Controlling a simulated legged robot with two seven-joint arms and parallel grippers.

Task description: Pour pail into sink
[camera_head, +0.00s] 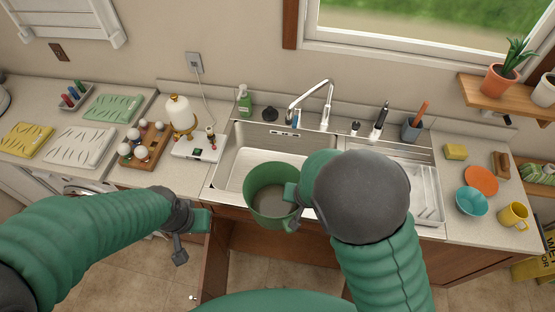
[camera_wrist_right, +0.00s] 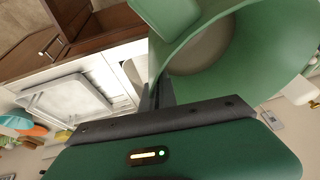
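The green pail (camera_head: 265,218) is held at the sink's front edge, nearly upright, and overlaps the left basin in the head view. Its inside looks grey-brown; I cannot tell liquid from bottom. My right gripper (camera_head: 292,194) is shut on the pail's right side. The right wrist view shows the pail wall (camera_wrist_right: 270,60) close against the gripper (camera_wrist_right: 160,95). The steel sink (camera_head: 232,160) is set in the counter, with a chrome faucet (camera_head: 328,105) behind it. My left gripper (camera_head: 192,226) hangs in front of the counter, away from the pail; its opening is unclear.
A white rack (camera_head: 428,190) stands at the sink's right. A green soap bottle (camera_head: 244,101) is behind the sink. A lamp-like stand (camera_head: 181,118) and an egg tray (camera_head: 141,146) are on the left counter. A cyan bowl (camera_head: 471,201) and yellow mug (camera_head: 513,215) sit at right.

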